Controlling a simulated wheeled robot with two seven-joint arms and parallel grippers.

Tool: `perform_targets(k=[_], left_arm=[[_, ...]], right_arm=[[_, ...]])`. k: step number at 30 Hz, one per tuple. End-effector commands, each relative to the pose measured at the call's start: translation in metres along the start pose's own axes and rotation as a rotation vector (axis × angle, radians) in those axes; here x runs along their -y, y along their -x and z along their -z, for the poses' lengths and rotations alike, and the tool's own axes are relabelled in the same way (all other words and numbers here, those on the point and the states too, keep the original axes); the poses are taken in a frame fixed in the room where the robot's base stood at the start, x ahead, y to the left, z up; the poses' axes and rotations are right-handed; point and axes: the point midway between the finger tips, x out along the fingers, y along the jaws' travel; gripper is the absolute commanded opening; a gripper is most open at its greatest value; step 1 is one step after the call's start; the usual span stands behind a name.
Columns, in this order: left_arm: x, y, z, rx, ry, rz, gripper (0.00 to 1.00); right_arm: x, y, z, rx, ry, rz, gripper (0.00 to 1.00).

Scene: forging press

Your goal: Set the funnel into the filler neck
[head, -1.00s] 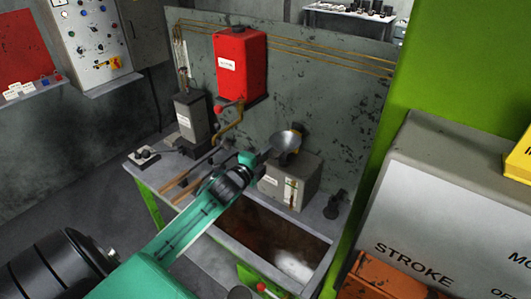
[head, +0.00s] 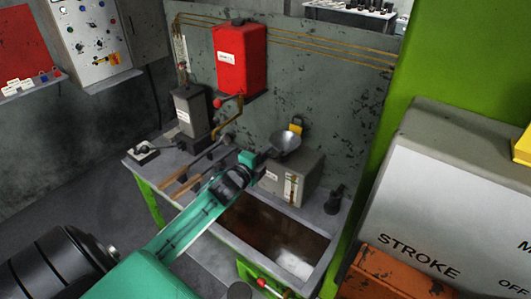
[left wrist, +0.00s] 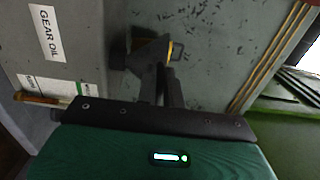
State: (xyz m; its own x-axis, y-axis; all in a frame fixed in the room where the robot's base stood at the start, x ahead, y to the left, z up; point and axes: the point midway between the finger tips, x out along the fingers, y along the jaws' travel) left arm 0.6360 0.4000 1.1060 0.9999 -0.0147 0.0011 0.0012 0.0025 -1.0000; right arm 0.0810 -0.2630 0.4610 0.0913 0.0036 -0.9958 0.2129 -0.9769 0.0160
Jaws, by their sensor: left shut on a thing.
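The metal funnel (head: 287,142) is held above the grey oil tank (head: 302,172) on the bench, wide mouth up. My left gripper (head: 271,154) is shut on it from the left. In the left wrist view my fingers (left wrist: 168,92) reach to the funnel (left wrist: 150,54), whose narrow end points at the tank marked GEAR OIL (left wrist: 60,50). A short dark filler neck (left wrist: 118,48) stands out from the tank's top, in line with the funnel and very close to it. I cannot tell whether the spout is inside the neck. My right gripper is not in view.
A red box (head: 240,60) hangs on the back panel, with a bent brass pipe (head: 231,125) below it. A grey canister (head: 190,115) stands left. Wooden-handled tools (head: 182,184) lie on the bench. An open basin (head: 262,232) lies in front, a dark fitting (head: 335,200) at right.

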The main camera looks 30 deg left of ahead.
Motion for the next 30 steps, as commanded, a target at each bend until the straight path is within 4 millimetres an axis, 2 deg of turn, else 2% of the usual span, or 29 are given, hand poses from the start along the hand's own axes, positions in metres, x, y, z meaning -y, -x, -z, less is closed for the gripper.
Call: perform_targets(k=[2, 3, 6, 7, 19, 23, 30], left_arm=[[0.001, 0.0, 0.0, 0.0, 0.0, 0.001, 0.0], [0.001, 0.0, 0.0, 0.0, 0.0, 0.001, 0.11], [0.001, 0.0, 0.0, 0.0, 0.0, 0.001, 0.3], [0.001, 0.0, 0.0, 0.0, 0.0, 0.001, 0.34], [-0.002, 0.006, 0.0, 0.0, -0.001, -0.002, 0.34], [-0.004, 0.022, 0.0, 0.0, 0.0, -0.003, 0.34], [-0.004, 0.063, 0.0, -0.001, -0.002, -0.003, 0.34]], right_arm=[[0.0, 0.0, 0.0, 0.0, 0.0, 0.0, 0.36], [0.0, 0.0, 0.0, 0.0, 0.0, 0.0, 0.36], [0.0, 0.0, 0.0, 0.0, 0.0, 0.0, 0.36], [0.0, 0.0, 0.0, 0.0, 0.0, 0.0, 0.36], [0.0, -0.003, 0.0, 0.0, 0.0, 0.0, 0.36], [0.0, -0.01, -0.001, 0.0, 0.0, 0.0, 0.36], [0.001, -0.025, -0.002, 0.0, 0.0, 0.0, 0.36]])
